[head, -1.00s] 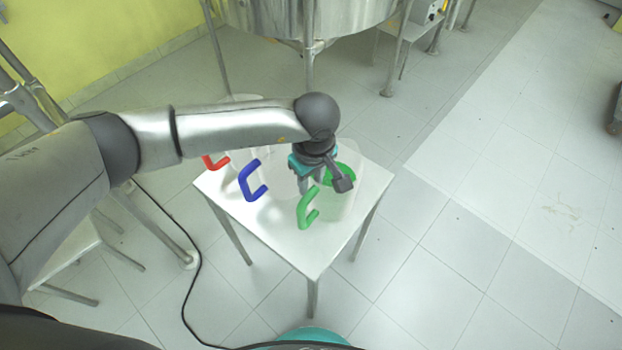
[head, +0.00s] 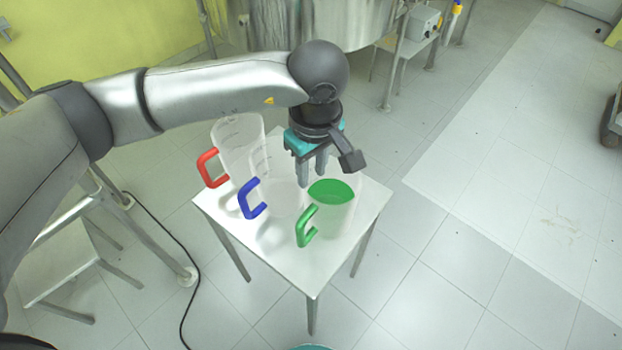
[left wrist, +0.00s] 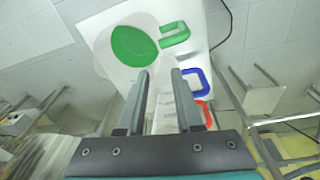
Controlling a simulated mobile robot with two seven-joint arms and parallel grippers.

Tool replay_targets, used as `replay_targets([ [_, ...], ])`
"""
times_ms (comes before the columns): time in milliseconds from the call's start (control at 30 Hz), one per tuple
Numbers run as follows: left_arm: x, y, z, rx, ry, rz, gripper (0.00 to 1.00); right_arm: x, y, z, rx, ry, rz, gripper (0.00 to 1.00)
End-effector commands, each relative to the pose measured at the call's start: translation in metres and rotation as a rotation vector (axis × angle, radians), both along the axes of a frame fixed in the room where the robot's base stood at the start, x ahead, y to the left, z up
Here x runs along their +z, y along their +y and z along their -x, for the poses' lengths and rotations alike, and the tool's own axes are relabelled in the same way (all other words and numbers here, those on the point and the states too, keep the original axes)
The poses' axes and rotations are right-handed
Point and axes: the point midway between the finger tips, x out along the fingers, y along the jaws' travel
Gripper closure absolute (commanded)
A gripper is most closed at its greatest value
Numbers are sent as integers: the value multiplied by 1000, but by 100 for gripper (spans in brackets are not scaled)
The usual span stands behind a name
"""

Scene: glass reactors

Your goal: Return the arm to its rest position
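My left arm reaches in from the left in the head view. Its left gripper (head: 313,178) points down above the table, over the jugs. In the left wrist view the two fingers of the left gripper (left wrist: 159,75) stand apart with nothing between them. Below are three clear jugs: one with a red handle (head: 208,168), one with a blue handle (head: 247,200) and one with a green handle (head: 304,228). The green-handled jug holds green liquid (head: 331,192), also seen in the left wrist view (left wrist: 133,46). My right gripper is not in view.
The jugs stand on a small white table (head: 293,262). A large steel vessel (head: 345,25) on legs stands behind it. A stool (head: 75,262) or low stand is at the left, with a black cable on the floor. The tiled floor (head: 480,200) at the right is clear.

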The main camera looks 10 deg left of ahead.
Motion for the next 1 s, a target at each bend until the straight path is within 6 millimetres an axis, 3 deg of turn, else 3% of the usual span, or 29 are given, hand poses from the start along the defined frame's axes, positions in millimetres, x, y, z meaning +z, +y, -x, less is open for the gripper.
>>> replay_targets([
  [667,5,-4,3,0,8,17,66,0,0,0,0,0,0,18],
  [767,0,-26,18,1,54,112,66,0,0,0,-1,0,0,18],
  [867,1,-72,48,21,157,316,66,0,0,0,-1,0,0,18],
  [1000,34,-147,100,114,378,700,66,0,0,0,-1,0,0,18],
])
